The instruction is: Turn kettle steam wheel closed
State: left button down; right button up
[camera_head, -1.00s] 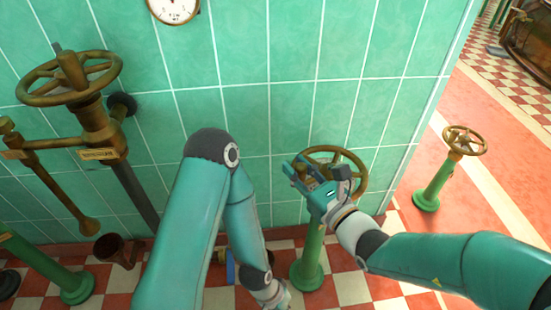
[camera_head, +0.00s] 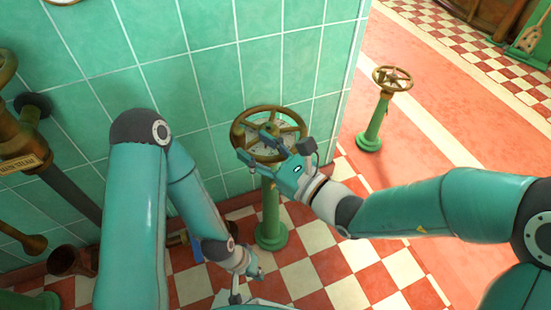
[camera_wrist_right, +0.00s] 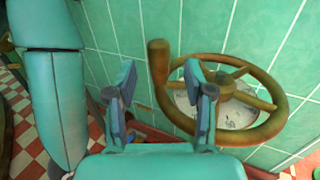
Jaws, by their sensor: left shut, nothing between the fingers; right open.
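A brass handwheel (camera_head: 297,117) with spokes and a pale disc under them tops a green post (camera_head: 270,212) near the tiled wall. My right gripper (camera_head: 256,145) is open over the wheel's near left part. In the right wrist view the wheel (camera_wrist_right: 283,110) fills the right side, and its upright knob (camera_wrist_right: 158,62) appears between the two spread fingers (camera_wrist_right: 162,88). The right-hand finger overlaps the rim there; I cannot tell whether either finger touches. My left gripper (camera_head: 252,274) is shut and empty, low over the floor in front of the post.
A second, smaller handwheel (camera_head: 393,78) on a green post stands further right on red floor. A labelled brass valve (camera_head: 22,150) and pipe are at the left wall, with a brown cup-like vessel (camera_head: 70,260) below. Checkered floor (camera_head: 340,262) lies open in front.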

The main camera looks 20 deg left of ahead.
jog(key=v, duration=0.6)
